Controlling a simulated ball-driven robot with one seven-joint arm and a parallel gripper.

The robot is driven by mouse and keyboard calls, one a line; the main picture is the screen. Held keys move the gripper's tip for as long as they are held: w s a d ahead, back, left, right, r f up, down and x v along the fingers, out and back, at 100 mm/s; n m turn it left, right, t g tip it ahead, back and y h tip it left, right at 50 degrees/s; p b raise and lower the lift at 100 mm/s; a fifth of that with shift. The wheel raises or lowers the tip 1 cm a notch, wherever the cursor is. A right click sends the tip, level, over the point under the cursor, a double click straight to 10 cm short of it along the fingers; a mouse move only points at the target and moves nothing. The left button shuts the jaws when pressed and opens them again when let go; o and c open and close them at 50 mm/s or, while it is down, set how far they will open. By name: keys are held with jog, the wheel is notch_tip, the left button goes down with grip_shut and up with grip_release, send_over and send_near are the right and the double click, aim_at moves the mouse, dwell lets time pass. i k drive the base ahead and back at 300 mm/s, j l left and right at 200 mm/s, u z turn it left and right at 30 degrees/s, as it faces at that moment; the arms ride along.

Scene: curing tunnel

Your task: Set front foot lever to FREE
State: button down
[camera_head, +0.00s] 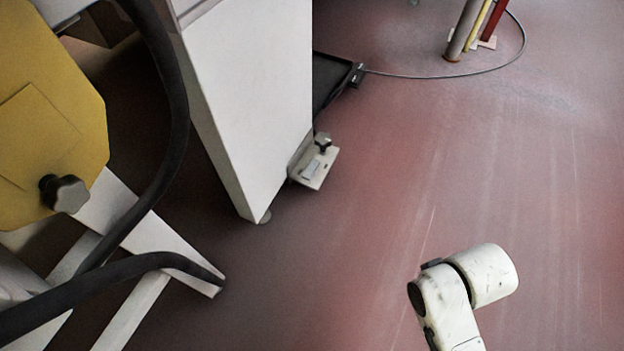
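No part that I can surely name as the front foot lever shows, and no FREE marking can be read. A small pale plate (318,169) with a black knob (323,143) sticks out low beside the foot of a tall white panel (255,90). It stands close to the floor. I cannot tell whether this is the lever or how it is set. A white link of my arm shows at the lower right, well apart from the plate. My gripper is outside the view.
A yellow housing (45,120) with a dark knob (64,193) and thick black hoses (120,265) fill the left, above a white frame (145,235). A thin cable (440,77) curves near coloured posts (474,28). The reddish floor (420,160) is clear at centre and right.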

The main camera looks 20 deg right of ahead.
aim_at(313, 166)
jog(key=i+l+u, duration=0.15)
jog(key=i+l, duration=0.15)
jog(key=i, duration=0.2)
jog(key=i+l+u, duration=0.15)
jog(key=i+l, duration=0.2)
jog(key=i, duration=0.15)
